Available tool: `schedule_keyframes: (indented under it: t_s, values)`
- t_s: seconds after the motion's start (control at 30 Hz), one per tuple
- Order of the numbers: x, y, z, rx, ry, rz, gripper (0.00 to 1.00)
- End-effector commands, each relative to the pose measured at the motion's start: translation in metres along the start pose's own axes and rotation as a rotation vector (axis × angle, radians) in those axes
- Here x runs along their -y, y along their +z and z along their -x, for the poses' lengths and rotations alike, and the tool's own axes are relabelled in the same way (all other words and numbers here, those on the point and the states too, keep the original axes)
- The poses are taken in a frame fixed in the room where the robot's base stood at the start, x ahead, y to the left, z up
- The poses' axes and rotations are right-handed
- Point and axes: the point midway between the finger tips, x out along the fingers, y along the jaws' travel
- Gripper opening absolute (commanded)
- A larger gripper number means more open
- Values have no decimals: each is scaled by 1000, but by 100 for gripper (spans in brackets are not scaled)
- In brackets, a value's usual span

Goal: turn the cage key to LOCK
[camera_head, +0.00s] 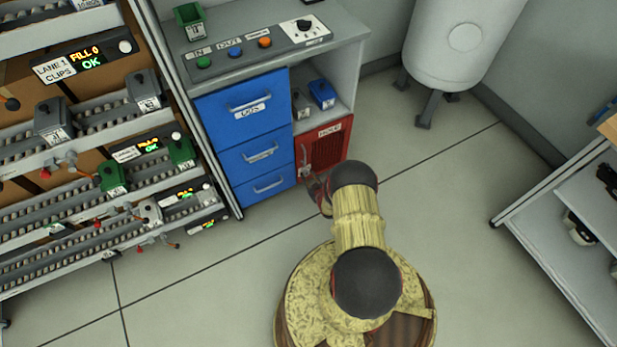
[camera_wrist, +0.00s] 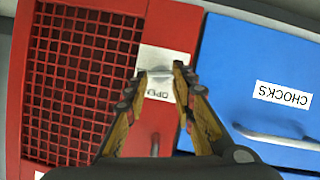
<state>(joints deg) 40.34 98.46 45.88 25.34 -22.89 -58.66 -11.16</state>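The red cage door (camera_head: 328,147) with dark mesh is at the lower right of the cabinet. In the wrist view the cage door (camera_wrist: 85,75) fills the left. A pale plate (camera_wrist: 163,57) on its edge bears an upside-down label that seems to read OPEN. A small grey key (camera_wrist: 160,72) shows blurred on this plate. My gripper (camera_wrist: 161,76) has its fingertips apart, one on either side of the key. I cannot tell whether they touch it. In the head view my gripper (camera_head: 311,182) is low by the cage door, partly hidden by my arm.
Blue drawers (camera_head: 247,127) adjoin the cage door; the CHOCKS drawer (camera_wrist: 270,75) is right of my gripper in the wrist view. A roller rack (camera_head: 60,200) stands at left, a white tank (camera_head: 455,45) behind, shelving (camera_head: 560,240) at right. Floor between is clear.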

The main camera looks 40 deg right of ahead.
Motion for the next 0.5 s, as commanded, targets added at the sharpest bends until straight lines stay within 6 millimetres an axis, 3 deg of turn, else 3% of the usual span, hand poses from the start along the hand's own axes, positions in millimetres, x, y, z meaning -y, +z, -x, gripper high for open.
schedule_keyframes:
  t_s: [0.37, 0.5]
  values:
    - [0, 0, 0, 0, 0, 0, 1]
    - [0, 0, 0, -1, -5, -12, 0]
